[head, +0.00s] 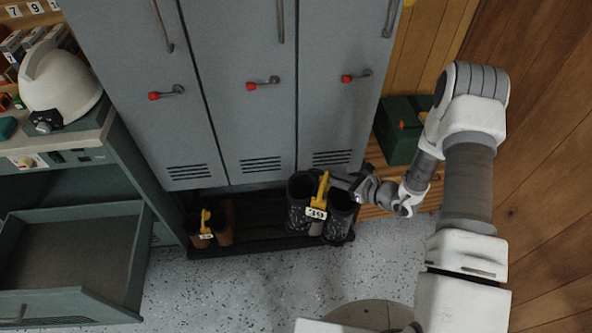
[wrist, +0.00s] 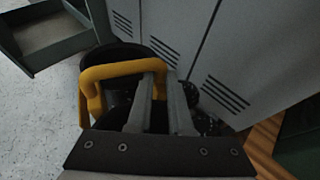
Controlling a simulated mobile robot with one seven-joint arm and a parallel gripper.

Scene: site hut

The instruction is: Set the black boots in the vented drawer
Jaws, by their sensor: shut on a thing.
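The black boots (head: 299,209) stand upright side by side on the low dark rack under the lockers. A yellow clip handle (head: 323,186) with a tag reading 39 joins them. My gripper (head: 346,184) reaches in from the right at the boot tops. In the wrist view my gripper (wrist: 158,78) is shut on the yellow handle (wrist: 112,71), with the dark boots partly hidden below it. The vented drawer (head: 137,262) is pulled open at the lower left, and its inside looks empty. It also shows at the upper left of the wrist view (wrist: 48,58).
Brown boots (head: 226,222) with another yellow clip stand on the rack (head: 262,241), left of the black boots. Grey lockers (head: 245,130) rise behind. A white helmet (head: 60,85) sits on the counter above the drawer. A green box (head: 397,135) is at right. Speckled floor (head: 220,285) is clear.

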